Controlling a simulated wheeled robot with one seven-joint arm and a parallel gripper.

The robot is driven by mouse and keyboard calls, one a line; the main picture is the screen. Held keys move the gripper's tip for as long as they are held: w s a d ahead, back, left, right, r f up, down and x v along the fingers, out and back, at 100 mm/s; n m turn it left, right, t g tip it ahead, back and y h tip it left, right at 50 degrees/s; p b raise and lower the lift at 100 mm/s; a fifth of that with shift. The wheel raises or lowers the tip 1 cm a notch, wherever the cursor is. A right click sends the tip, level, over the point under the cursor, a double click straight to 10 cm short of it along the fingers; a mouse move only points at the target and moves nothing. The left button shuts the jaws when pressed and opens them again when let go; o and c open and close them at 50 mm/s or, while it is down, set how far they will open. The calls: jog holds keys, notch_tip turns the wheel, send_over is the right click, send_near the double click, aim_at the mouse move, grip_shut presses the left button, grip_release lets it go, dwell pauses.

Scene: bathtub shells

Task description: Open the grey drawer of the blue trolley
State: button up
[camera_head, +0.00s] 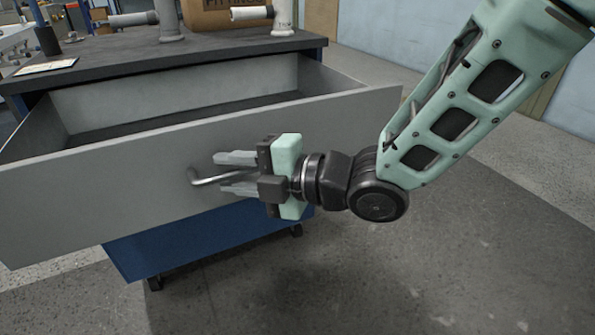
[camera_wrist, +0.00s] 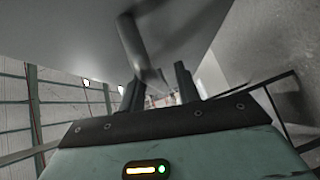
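The grey drawer (camera_head: 100,192) of the blue trolley (camera_head: 200,236) stands far out, and its inside looks empty. A bent metal handle (camera_head: 208,179) sits on the drawer front. My gripper (camera_head: 236,173) is at the drawer front with its two fingers apart, one above and one below the handle's level. The handle's end lies at or between the fingertips; I see no finger closed on it. In the wrist view the handle (camera_wrist: 138,50) runs down from the drawer front (camera_wrist: 70,30) toward the gap between the dark fingers (camera_wrist: 158,88).
The trolley's dark top (camera_head: 130,58) carries grey and white pipe pieces (camera_head: 170,25) and a cardboard box (camera_head: 225,14). A paper sheet (camera_head: 45,68) lies at its left. The grey floor (camera_head: 480,240) to the right is clear.

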jog(key=b+v, duration=0.7)
jog(key=v, duration=1)
jog(key=shift+d, duration=0.2)
jog(key=shift+f, duration=0.1)
